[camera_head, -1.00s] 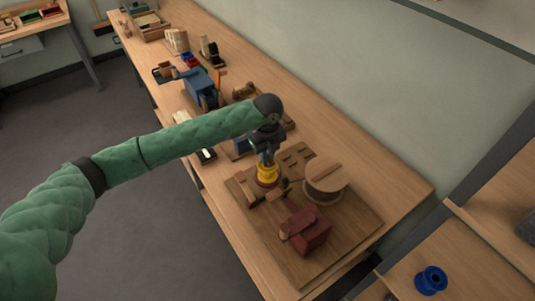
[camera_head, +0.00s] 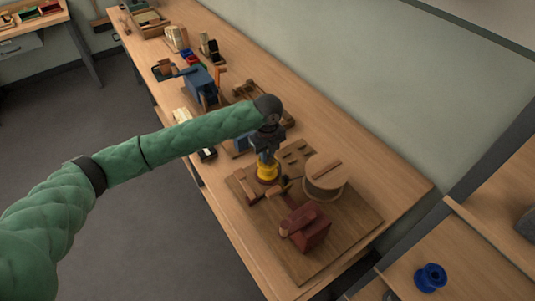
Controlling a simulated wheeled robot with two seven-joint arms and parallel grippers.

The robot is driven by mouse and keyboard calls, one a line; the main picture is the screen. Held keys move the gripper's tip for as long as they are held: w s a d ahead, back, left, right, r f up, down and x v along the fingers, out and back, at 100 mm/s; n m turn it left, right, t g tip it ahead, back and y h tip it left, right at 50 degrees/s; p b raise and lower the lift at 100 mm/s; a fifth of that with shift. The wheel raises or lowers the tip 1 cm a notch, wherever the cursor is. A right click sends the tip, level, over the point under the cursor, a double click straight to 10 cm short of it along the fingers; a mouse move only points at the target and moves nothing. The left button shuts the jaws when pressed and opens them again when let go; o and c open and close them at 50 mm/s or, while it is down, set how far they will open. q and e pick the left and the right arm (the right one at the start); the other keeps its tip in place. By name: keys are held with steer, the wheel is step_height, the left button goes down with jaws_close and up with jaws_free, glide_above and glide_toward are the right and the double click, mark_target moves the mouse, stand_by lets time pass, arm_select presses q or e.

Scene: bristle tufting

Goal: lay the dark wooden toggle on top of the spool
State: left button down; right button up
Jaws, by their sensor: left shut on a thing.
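The spool (camera_head: 324,187) is light wood with a round flat top and stands on a brown board on the bench. A thin darker strip (camera_head: 328,168) shows across its top; I cannot tell whether it is a loose piece or a mark. My left gripper (camera_head: 283,185) comes down to the left of the spool, apart from it, below a yellow collar (camera_head: 267,172). It is shut on a small dark piece that seems to be the toggle, largely hidden at this size. My right gripper is out of view.
A dark red block (camera_head: 309,234) stands on the board (camera_head: 352,223) in front of the spool, with reddish-brown wooden pieces (camera_head: 245,187) to the left. A blue machine (camera_head: 200,83) and trays sit farther along the bench. A blue spool (camera_head: 430,277) stands on a shelf at lower right.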

arm_select(q)
steer(key=shift+f, duration=0.25)
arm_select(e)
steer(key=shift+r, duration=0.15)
arm_select(q)
steer(key=c, duration=1.3)
jaws_free()
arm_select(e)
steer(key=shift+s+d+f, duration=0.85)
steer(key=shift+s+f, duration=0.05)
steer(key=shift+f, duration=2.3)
arm_select(q)
steer(key=shift+r+b, duration=0.45)
steer(key=shift+r, duration=0.8)
steer(key=shift+r+b, duration=0.8)
steer(key=shift+r, duration=1.85)
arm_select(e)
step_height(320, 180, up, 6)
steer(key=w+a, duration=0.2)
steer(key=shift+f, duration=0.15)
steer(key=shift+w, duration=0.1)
